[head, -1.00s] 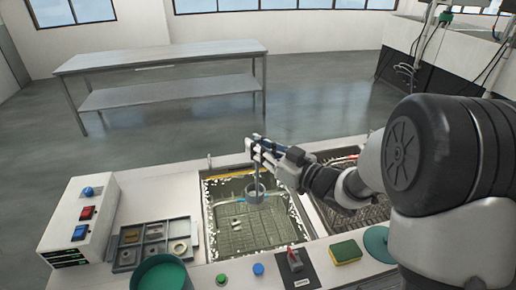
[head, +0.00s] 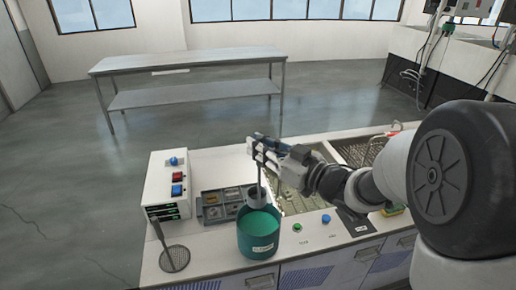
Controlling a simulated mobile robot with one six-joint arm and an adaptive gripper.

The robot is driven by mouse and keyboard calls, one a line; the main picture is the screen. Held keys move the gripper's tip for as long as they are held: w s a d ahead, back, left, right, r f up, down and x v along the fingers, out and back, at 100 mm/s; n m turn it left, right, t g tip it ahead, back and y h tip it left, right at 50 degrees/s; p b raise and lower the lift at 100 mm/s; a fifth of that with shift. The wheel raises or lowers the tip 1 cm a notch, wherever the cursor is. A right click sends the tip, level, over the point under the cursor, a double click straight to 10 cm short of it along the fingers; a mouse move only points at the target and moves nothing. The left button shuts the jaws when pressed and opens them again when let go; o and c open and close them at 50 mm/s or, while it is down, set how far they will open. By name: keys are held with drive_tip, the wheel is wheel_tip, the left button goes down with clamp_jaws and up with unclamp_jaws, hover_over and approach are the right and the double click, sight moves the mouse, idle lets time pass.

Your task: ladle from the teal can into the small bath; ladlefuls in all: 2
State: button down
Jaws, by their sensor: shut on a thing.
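My gripper (head: 262,150) is shut on the upright handle of a grey ladle (head: 257,197). The ladle hangs down at the mouth of the teal can (head: 258,240), its bowl overlapping the can's far rim. I cannot tell whether the bowl touches the green liquid in the can or what the bowl holds. The can stands upright at the counter's front, with a white label on it. The bath (head: 296,203) with a mesh floor lies behind and right of the can, largely hidden by my gripper and arm.
A parts tray (head: 222,200) sits left of the can, beside a white control box (head: 168,187). A round mesh skimmer (head: 174,258) is at front left. Buttons and a switch (head: 355,222) line the front right. A second bath (head: 362,150) is at right.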

sight(261, 200)
wheel_tip(261, 200, down, 14)
drive_tip(key=b, duration=1)
drive_tip(key=shift+w+d+r+b, duration=0.1)
drive_tip(key=shift+w+b, duration=0.05)
drive_tip(key=shift+b, duration=0.25)
drive_tip(key=shift+f, duration=2.4)
wheel_tip(261, 200, up, 18)
drive_tip(key=p, duration=1.3)
drive_tip(key=shift+f, duration=0.2)
drive_tip(key=shift+w+d+f, duration=0.1)
